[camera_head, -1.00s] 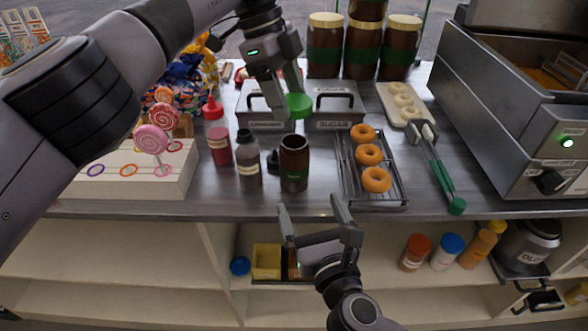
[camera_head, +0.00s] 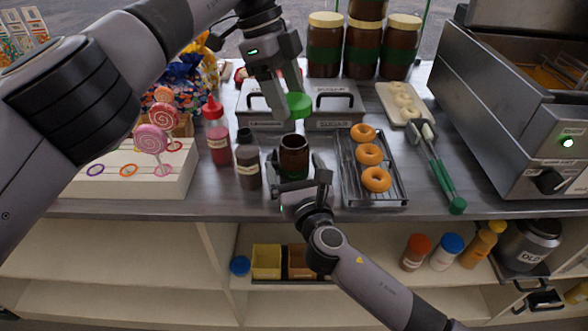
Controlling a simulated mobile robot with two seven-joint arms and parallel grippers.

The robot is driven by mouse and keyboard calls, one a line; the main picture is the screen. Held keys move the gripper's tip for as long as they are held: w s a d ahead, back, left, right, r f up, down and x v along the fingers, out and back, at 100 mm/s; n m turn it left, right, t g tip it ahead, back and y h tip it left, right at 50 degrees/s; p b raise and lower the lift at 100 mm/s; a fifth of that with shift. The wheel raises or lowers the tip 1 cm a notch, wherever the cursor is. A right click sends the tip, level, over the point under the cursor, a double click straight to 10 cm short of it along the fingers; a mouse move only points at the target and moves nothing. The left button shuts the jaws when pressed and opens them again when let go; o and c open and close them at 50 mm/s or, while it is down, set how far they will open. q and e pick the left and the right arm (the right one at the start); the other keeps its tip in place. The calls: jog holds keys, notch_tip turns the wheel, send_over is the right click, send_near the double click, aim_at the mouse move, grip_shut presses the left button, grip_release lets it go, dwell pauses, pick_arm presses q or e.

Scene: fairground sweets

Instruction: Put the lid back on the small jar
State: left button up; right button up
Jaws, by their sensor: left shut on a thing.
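The lower part of the jar is partly hidden by my right gripper.
A rack of donuts (camera_head: 400,190) stands just right of the jar. A dark bottle (camera_head: 248,168) and a red sauce bottle (camera_head: 219,146) stand close on the left. Lidded metal containers (camera_head: 335,122) are behind. A white lollipop stand (camera_head: 150,185) is at the left.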

aim_at(291, 140)
jog(key=c, duration=1.5)
pick_arm(q)
jog(key=shift+f, duration=2.5)
jog(key=shift+f, duration=0.85)
jog(key=shift+f, duration=0.6)
jog(key=o, duration=1)
pick_arm(e)
grip_shut()
